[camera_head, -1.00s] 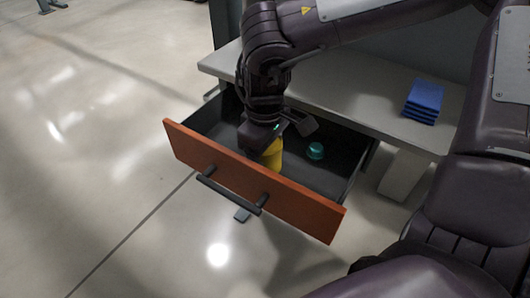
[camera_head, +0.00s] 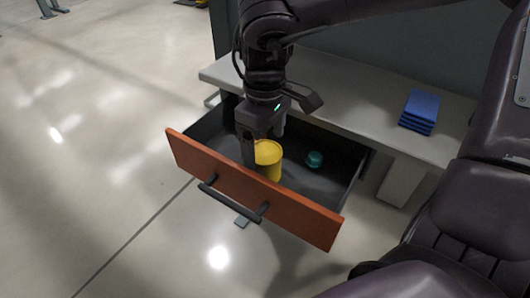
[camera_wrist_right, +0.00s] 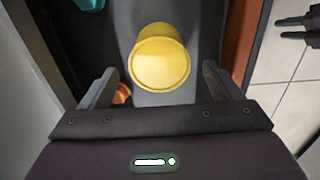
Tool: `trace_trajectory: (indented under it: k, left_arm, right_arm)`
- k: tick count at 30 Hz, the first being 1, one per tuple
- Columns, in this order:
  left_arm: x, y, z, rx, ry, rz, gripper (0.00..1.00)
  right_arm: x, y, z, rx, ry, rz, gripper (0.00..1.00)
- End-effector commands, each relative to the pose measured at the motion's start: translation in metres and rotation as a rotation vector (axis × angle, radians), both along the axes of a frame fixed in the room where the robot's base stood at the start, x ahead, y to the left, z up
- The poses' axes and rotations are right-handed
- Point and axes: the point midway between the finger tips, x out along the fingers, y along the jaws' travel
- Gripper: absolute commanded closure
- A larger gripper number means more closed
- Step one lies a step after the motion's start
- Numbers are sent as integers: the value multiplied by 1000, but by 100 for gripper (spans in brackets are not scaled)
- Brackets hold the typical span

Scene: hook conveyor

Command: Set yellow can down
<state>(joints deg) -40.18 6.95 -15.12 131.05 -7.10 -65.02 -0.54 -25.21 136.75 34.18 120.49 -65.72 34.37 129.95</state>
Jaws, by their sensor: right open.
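The yellow can (camera_head: 268,160) stands upright inside the open drawer (camera_head: 333,190), close behind its orange-brown front. In the right wrist view the can (camera_wrist_right: 161,60) shows its round top, ahead of the open fingers. My right gripper (camera_head: 264,146) is open and empty, just above and beside the can. In the right wrist view the fingers of my right gripper (camera_wrist_right: 160,88) stand wide apart with the can beyond them, not clamped. My left gripper is not in view.
A teal object (camera_head: 315,159) lies in the drawer right of the can. A small orange item (camera_wrist_right: 122,93) shows near a finger. A stack of blue pieces (camera_head: 420,110) sits on the grey bench top (camera_head: 345,95). The drawer has a dark handle (camera_head: 230,204) outside.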

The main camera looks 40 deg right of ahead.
Motion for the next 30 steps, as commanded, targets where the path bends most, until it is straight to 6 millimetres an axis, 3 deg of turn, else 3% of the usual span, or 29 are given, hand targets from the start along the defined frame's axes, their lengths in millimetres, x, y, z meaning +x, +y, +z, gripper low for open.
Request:
trace_trajectory:
  k: [3,9,30]
  left_arm:
    - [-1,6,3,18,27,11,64]
    - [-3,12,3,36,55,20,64]
    - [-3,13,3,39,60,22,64]
  right_arm:
    - [0,0,27,-1,-3,0,15]
    - [0,0,49,-1,1,0,15]
    - [0,0,53,0,1,0,15]
